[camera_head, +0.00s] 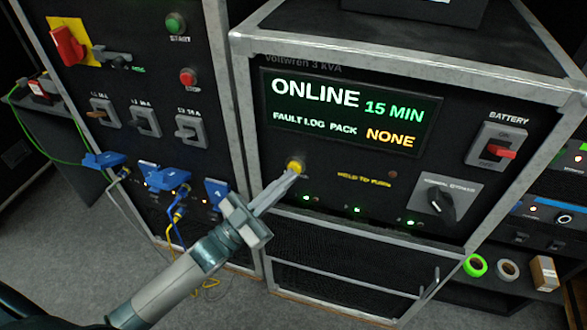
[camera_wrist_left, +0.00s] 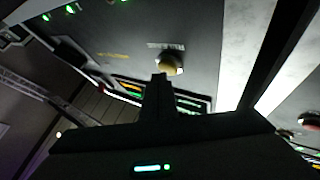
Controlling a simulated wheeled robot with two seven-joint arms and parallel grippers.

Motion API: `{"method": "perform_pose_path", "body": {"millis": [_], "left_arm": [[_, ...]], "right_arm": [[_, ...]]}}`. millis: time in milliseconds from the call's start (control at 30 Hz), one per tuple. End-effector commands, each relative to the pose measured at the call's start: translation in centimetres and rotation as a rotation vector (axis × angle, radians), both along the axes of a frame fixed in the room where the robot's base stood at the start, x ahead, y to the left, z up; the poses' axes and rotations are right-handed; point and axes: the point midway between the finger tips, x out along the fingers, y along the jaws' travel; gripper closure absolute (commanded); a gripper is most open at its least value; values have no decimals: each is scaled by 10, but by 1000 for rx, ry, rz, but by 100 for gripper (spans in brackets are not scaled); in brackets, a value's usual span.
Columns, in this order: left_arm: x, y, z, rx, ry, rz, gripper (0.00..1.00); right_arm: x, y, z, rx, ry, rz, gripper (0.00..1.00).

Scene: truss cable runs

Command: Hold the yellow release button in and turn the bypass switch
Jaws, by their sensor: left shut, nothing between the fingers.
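The yellow release button (camera_head: 295,166) is on the front panel of the cabinet, below the left end of the display. My left gripper (camera_head: 291,177) is shut and empty, with its fingertips right at the button's lower side. In the left wrist view the button (camera_wrist_left: 171,66) is just beyond the fingertips (camera_wrist_left: 160,80). I cannot tell whether they touch or press it. The bypass switch (camera_head: 440,204) is a black rotary knob on a grey plate at the panel's lower right, with nothing at it. My right gripper is out of view.
The display (camera_head: 350,112) reads ONLINE, 15 MIN, fault log NONE. A red battery switch (camera_head: 501,152) sits above the bypass switch. Left is a breaker panel with a red-handled switch (camera_head: 68,45) and blue plugs with cables. Tape rolls (camera_head: 475,265) are at lower right.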

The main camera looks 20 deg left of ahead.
Motion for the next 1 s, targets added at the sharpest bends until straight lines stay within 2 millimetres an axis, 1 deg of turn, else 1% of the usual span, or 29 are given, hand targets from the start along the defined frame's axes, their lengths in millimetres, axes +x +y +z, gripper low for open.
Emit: {"method": "perform_pose_path", "body": {"millis": [767,800,900,1000], "left_arm": [[6,0,-1,1,1,0,100],[6,0,-1,1,1,0,100],[6,0,-1,1,1,0,100],[6,0,0,1,1,0,100]], "right_arm": [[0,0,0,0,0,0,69],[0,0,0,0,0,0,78],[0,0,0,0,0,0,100],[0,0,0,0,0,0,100]]}}
